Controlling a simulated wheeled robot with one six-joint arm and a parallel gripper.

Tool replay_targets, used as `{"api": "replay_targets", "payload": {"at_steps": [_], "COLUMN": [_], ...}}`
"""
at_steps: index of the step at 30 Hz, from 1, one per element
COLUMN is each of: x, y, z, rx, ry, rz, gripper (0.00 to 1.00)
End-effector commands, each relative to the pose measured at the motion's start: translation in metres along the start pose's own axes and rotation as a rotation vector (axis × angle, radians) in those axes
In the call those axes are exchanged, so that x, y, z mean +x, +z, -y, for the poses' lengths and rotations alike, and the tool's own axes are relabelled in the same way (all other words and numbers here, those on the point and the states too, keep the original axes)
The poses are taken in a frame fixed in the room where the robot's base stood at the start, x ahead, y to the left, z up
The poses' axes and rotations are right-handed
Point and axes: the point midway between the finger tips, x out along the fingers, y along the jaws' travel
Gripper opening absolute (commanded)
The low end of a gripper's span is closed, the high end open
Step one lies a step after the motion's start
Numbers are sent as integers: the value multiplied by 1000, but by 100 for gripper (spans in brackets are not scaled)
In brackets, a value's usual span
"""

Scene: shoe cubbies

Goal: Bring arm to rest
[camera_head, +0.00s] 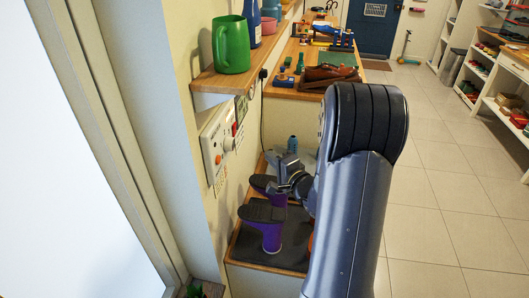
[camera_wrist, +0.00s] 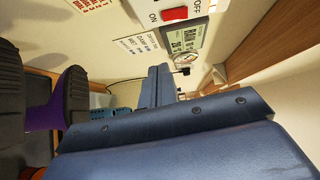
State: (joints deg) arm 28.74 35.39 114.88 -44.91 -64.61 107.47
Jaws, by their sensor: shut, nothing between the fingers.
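My arm (camera_head: 350,200) rises large in the foreground of the head view and bends over at its top. My gripper (camera_head: 280,186) is low behind it, close to the purple boots, and partly hidden by the arm. In the wrist view my gripper (camera_wrist: 157,80) is shut, with nothing seen between its fingers. Two purple boots (camera_head: 270,238) stand soles up on the dark mat. The farther boot (camera_head: 264,184) overlaps the gripper in the head view, and I cannot tell whether they touch. A purple boot with a dark sole (camera_wrist: 45,115) is at the left of the wrist view.
A wall panel (camera_head: 212,145) is left of the gripper; a red switch (camera_wrist: 175,14) shows close in the wrist view. A wooden shelf (camera_head: 215,78) holds a green mug (camera_head: 231,45). A cluttered bench (camera_head: 290,92) stands behind. The tiled floor (camera_head: 430,220) at right is clear.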

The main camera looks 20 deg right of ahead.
Motion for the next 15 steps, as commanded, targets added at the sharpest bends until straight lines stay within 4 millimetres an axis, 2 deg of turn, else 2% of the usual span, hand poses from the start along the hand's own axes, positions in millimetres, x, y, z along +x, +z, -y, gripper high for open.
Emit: {"api": "replay_targets", "payload": {"at_steps": [4, 15], "x": [-7, -5], "y": [0, 0], "z": [0, 0], "rx": [0, 0], "ry": [-2, -1], "rz": [0, 1], "gripper": [0, 0]}}
